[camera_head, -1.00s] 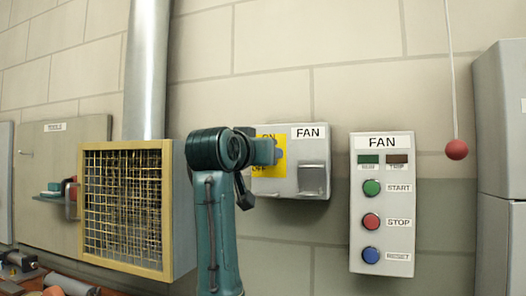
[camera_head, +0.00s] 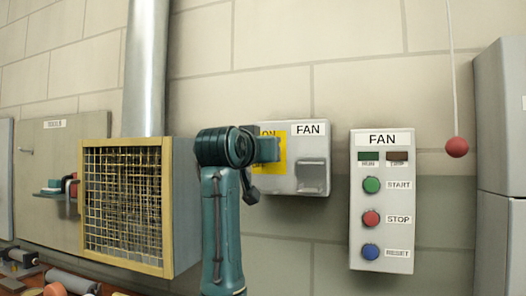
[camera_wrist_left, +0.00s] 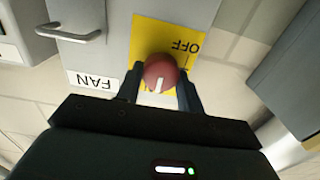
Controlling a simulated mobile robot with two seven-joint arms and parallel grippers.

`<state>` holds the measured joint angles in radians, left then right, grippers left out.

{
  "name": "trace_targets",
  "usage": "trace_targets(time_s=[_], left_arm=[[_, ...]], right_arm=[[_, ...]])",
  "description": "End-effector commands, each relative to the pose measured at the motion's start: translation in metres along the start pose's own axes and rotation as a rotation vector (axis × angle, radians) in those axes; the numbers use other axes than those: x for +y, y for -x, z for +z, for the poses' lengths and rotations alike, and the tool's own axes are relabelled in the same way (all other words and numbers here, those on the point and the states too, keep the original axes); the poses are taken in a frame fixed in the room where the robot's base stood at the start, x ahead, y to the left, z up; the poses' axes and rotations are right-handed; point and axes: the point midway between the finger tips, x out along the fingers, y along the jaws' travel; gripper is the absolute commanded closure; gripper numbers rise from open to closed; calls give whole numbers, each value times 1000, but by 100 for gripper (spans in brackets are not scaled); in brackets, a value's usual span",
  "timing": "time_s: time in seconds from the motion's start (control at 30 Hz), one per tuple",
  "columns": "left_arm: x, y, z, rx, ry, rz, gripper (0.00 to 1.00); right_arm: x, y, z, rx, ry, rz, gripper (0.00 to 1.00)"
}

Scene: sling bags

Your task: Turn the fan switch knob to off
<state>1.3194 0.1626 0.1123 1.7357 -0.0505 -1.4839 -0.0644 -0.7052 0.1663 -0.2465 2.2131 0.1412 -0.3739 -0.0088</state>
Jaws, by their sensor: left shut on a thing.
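The fan switch box (camera_head: 296,180) is a grey box on the wall with a FAN label and a yellow plate (camera_head: 283,155). My left gripper (camera_head: 268,150) is in front of the yellow plate and hides the knob in the head view. In the left wrist view, the red round knob (camera_wrist_left: 160,68) sits on the yellow plate (camera_wrist_left: 176,38) between the fingers of my left gripper (camera_wrist_left: 160,88), which is shut on it. Its white mark points down in that view, away from the inverted OFF text; the ON text is mostly hidden. My right gripper is out of view.
A FAN panel (camera_head: 382,240) with green, red and blue buttons is right of the switch box. A red ball on a cord (camera_head: 457,147) hangs further right. A yellow-framed mesh box (camera_head: 125,265) with a metal duct (camera_head: 146,70) stands left of my arm.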

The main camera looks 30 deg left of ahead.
Motion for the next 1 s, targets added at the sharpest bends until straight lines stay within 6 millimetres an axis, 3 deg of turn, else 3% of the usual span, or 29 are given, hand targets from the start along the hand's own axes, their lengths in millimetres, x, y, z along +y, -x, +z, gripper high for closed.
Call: trace_targets(time_s=[0.47, 0.67, 1.0], left_arm=[[0, 0, -1, 0, 79, 1, 86], [0, 0, -2, 0, 220, 2, 86], [-1, 0, -2, -1, 540, 2, 86]], right_arm=[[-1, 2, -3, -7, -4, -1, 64], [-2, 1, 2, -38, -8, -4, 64], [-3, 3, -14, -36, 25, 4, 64]])
